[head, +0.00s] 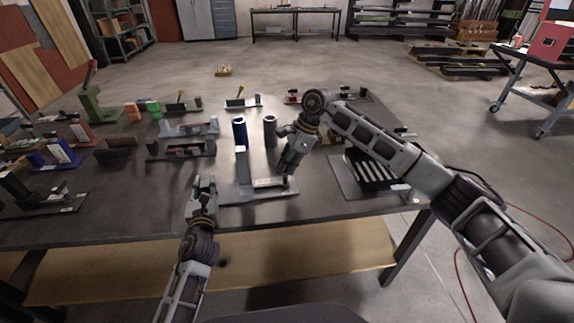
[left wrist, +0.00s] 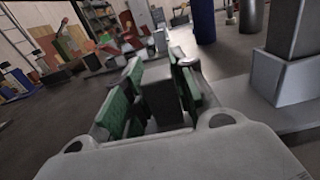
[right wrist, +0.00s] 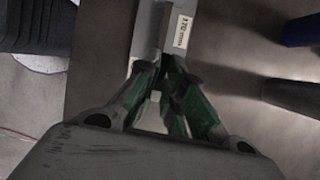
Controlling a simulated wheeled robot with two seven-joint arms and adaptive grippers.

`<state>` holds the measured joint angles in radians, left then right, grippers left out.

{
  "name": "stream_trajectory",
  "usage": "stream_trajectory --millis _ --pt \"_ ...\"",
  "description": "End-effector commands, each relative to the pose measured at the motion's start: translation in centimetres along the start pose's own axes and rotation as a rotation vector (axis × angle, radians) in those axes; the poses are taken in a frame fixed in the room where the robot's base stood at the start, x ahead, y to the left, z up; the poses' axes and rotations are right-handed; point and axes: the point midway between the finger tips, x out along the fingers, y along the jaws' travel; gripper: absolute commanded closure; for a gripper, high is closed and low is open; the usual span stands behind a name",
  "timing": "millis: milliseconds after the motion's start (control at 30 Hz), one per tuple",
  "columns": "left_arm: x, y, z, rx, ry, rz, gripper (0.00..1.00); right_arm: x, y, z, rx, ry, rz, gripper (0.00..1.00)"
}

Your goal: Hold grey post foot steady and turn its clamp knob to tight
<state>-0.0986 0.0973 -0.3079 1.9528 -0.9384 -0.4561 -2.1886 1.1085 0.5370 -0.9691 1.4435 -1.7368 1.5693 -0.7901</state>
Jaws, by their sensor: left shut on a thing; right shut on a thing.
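The grey post (head: 242,166) stands upright on its flat grey foot (head: 262,194) near the table's front edge. My left gripper (head: 202,181) is at the foot's left end. In the left wrist view its green-padded fingers are shut on a dark grey block (left wrist: 160,92), and the post (left wrist: 293,30) rises to the right of it. My right gripper (head: 289,172) reaches down at the foot's right end. In the right wrist view its green fingers are shut on a small pale part (right wrist: 155,95), likely the clamp knob, mostly hidden by the fingers. A printed label (right wrist: 181,32) lies just beyond.
A blue cylinder (head: 239,134) and a dark grey cylinder (head: 270,131) stand behind the post. A slotted dark tray (head: 345,180) lies to the right of my right gripper. Several fixtures crowd the table's left side. A bare strip of dark table (head: 140,200) lies left of my left gripper.

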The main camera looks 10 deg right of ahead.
Motion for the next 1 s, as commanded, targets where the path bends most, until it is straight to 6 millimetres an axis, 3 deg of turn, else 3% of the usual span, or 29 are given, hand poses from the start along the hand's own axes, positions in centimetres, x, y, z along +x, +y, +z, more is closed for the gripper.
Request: stream_trajectory --millis 1000 --pt "0.00 0.01 -0.02 0.000 0.000 0.000 1.00 -0.02 0.25 0.01 0.546 0.001 -0.228 1.00"
